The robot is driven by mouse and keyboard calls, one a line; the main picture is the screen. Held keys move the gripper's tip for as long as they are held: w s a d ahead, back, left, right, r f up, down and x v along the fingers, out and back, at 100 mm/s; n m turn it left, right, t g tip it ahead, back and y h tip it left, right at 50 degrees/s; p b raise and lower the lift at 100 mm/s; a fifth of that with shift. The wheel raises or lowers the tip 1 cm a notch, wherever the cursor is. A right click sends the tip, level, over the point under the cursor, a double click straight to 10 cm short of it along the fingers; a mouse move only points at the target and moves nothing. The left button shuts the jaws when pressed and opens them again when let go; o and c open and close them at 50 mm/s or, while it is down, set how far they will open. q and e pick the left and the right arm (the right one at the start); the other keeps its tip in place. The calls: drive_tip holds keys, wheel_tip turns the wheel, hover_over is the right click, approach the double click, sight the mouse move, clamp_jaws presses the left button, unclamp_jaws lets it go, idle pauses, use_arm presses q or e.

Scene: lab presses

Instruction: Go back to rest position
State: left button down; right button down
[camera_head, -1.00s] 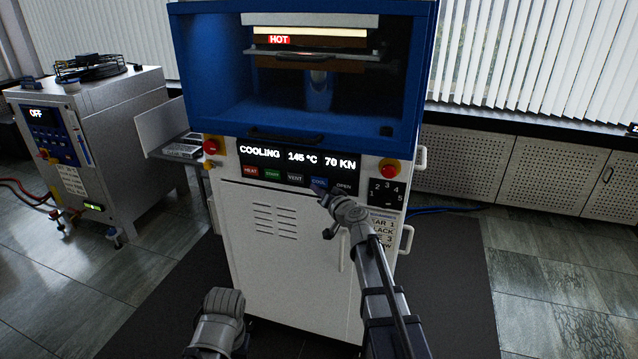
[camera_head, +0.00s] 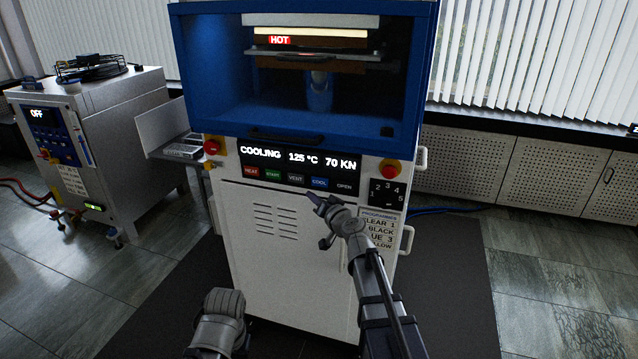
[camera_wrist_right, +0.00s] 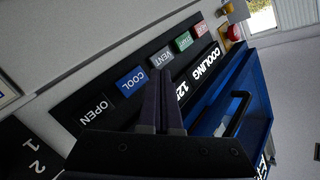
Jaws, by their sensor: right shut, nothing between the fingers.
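My right gripper (camera_head: 314,198) is in front of the white press (camera_head: 262,262), just below its button row. It is shut and empty. In the right wrist view its two dark fingers (camera_wrist_right: 161,100) lie together, pointing toward the VENT and COOL buttons; I cannot tell the exact gap to the panel. The display (camera_head: 298,159) reads COOLING, 125 °C, 70 KN. My left arm shows at the bottom (camera_head: 215,325), but its fingers cannot be made out.
The press's blue hood (camera_head: 205,75) holds platens with a red HOT sign (camera_head: 279,40).

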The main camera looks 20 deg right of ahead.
drive_tip(key=s+a+f+n+g+y+p, duration=0.25)
drive_tip(key=s+a+n+g, duration=0.2)
drive_tip(key=s+a, duration=0.4)
drive_tip(key=s+a+f+n+g+y+p, duration=0.1)
drive_tip(key=s+a+f+n+g+p, duration=0.35)
drive_tip(key=a, duration=0.65)
drive_tip(key=s+d+f+g+h+p, duration=0.1)
drive_tip(key=s+g+h, duration=0.2)
drive_tip(key=s, duration=0.7)
drive_tip(key=s+d+f+g+h+p, duration=0.1)
drive_tip(key=s+g+h, duration=0.3)
drive_tip(key=s, duration=0.7)
drive_tip(key=shift+d+h+p, duration=0.4)
drive_tip(key=shift+d+h, duration=0.1)
drive_tip(key=shift+h, duration=0.05)
